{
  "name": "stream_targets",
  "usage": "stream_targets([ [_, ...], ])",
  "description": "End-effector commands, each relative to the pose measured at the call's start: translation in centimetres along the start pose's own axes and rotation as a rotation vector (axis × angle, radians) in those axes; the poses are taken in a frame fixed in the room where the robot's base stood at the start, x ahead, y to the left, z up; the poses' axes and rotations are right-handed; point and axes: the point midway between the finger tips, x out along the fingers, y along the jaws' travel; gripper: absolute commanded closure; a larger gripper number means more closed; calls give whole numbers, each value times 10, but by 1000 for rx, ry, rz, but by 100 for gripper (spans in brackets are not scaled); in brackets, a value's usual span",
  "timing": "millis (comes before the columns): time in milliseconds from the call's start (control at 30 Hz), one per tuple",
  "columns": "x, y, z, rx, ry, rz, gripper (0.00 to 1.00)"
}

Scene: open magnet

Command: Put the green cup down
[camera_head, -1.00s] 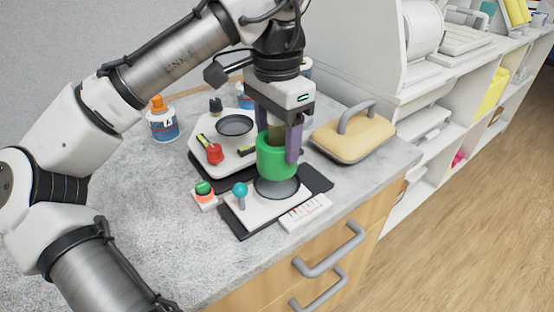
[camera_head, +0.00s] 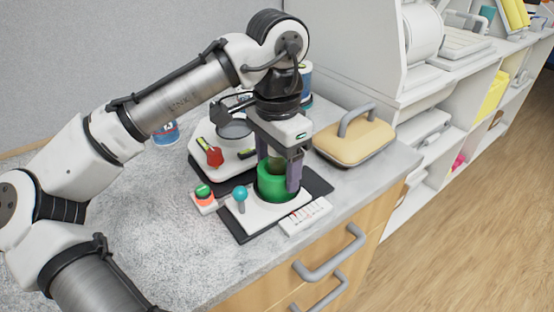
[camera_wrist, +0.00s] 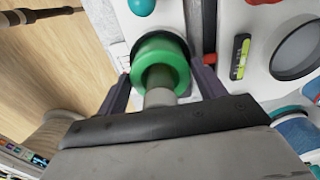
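The green cup (camera_head: 269,187) stands upright at the round dark dish of a small white plate device (camera_head: 248,217). The cup hides most of the dish, and I cannot tell whether it rests fully on it. My gripper (camera_head: 279,177) points down over the cup, with its purple fingers on opposite sides. In the wrist view, the cup (camera_wrist: 143,62) lies between the spread fingers (camera_wrist: 160,75), and narrow gaps show beside it. A grey-green cylinder (camera_wrist: 160,93) runs from the gripper's middle toward the cup's opening; its far end is hidden.
A teal-knobbed lever (camera_head: 240,193) and a green-and-orange button (camera_head: 204,194) are close left of the cup. A white device with a red knob (camera_head: 214,156) stands behind. A tan block with a grey handle (camera_head: 352,142) is to the right. Bare counter (camera_head: 150,235) lies left.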

Motion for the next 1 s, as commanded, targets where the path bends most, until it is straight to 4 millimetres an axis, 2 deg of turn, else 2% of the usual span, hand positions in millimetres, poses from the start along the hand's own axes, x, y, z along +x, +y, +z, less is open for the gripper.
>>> stream_targets([
  [33, 0, 0, 0, 0, 0, 0, 24],
  [100, 0, 0, 0, 0, 0, 0, 17],
  [367, -1, 0, 0, 0, 0, 0, 17],
  [500, -8, -1, 0, -1, 0, -3, 17],
  [567, -16, 0, -1, 0, 1, -2, 17],
  [833, -78, -1, 0, -3, 0, -4, 17],
  [1000, -108, -1, 0, -3, -1, -3, 17],
])
